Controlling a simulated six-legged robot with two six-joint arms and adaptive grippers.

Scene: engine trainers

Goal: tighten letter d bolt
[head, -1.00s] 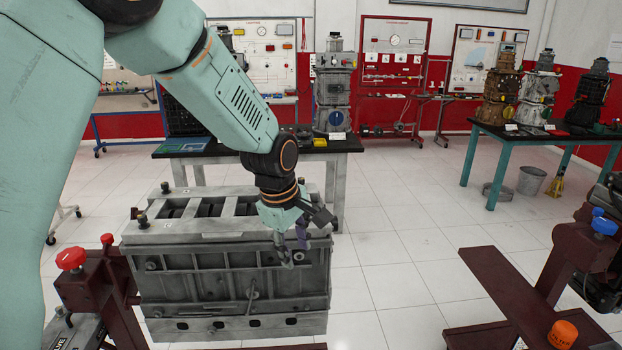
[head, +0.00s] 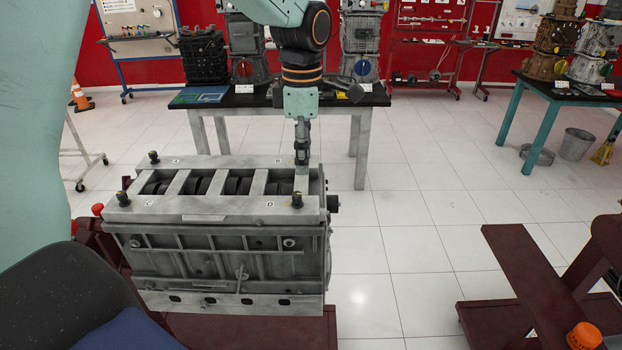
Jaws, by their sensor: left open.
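The grey engine block (head: 215,262) stands on a dark red stand. Dark bolts stand at its top corners. The letter D label (head: 270,205) is on the front right of the top, and the D bolt (head: 324,201) stands upright at that corner. The C bolt (head: 123,198) is at the front left. Another bolt (head: 153,157) is at the back left. My right gripper is not in view.
A black-topped table (head: 375,97) with engine trainers stands behind the block. A dark red stand (head: 520,275) with an orange cap (head: 583,336) is at the right. Open tiled floor (head: 405,215) lies between the block and that stand.

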